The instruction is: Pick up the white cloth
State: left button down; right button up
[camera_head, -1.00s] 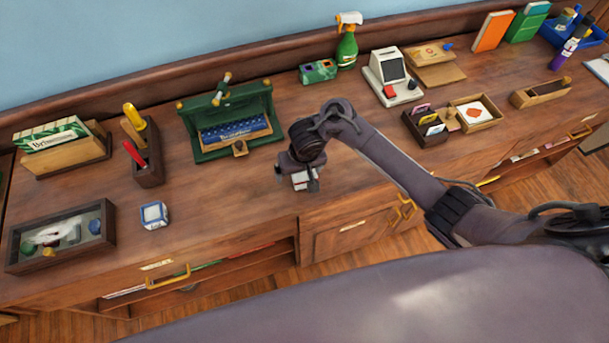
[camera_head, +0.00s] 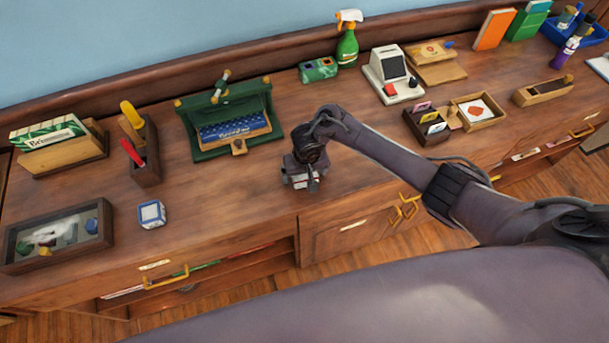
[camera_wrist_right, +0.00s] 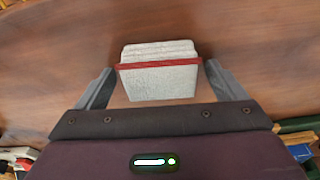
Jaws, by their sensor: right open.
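The white cloth (camera_wrist_right: 158,78) is a folded, light grey-white stack with a red band around it, lying on the wooden counter in the right wrist view. My right gripper (camera_head: 302,181) is open, pointing down over the counter near its front edge in the head view. In the right wrist view its two fingers (camera_wrist_right: 159,72) stand either side of the cloth, with a small gap on each side. In the head view the gripper hides most of the cloth. My left gripper is not in view.
A green case (camera_head: 232,122) stands behind the gripper to the left. A small blue-and-white block (camera_head: 152,214) and a dark tray (camera_head: 106,222) lie farther left. A white card machine (camera_head: 391,75) and a wooden organiser (camera_head: 427,133) stand to the right. The counter around the gripper is clear.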

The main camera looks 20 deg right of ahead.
jog(key=c, duration=1.1)
jog(key=shift+o, duration=0.2)
jog(key=shift+r, duration=0.2)
notch_tip(320, 180, up, 20)
jog(key=p, duration=0.6)
jog(key=shift+f+p, duration=0.15)
jog(key=shift+p, duration=0.15)
